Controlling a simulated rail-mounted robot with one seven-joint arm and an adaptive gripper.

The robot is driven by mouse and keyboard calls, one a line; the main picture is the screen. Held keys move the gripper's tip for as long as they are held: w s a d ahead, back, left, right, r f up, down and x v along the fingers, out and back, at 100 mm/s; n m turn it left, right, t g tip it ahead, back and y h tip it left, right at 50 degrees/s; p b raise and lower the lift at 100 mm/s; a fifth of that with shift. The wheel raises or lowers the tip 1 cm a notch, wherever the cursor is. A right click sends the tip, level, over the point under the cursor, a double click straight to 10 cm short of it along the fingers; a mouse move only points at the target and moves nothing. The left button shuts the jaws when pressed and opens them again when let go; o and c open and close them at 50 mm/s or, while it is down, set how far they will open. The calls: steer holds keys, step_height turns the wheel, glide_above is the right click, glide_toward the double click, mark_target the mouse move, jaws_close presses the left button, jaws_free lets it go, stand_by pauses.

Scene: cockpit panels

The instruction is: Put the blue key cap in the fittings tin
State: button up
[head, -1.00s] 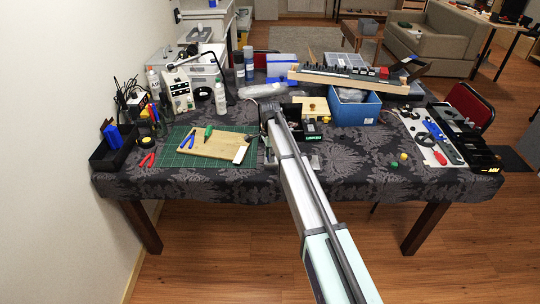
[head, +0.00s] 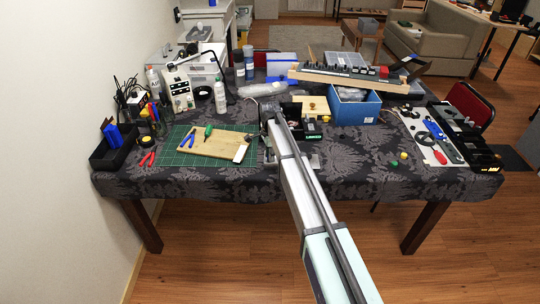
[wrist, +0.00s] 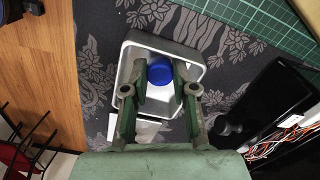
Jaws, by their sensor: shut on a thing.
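My gripper (wrist: 161,85) is shut on the blue key cap (wrist: 160,69) in the wrist view. The round cap sits between the two fingertips. Behind the cap and fingers is an open, pale grey, square-cornered tin (wrist: 196,66), apparently the fittings tin. The fingertips and cap overlap its opening. I cannot tell how far the cap is above its floor. The fingers hide part of the tin's inside. In the head view my arm hides the gripper tip, the cap and most of the tin.
A green cutting mat (head: 185,164) with a wooden board (head: 217,143) lies left of my arm. A black box with wires (wrist: 285,120) stands close to the gripper in the wrist view. A blue bin (head: 355,112) stands farther right. The front-right tablecloth is mostly clear.

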stand_by(0.9)
steer(key=o, duration=1.2)
steer(key=shift+o, duration=0.4)
steer(key=shift+r+p, duration=1.75)
steer(key=shift+r, duration=1.8)
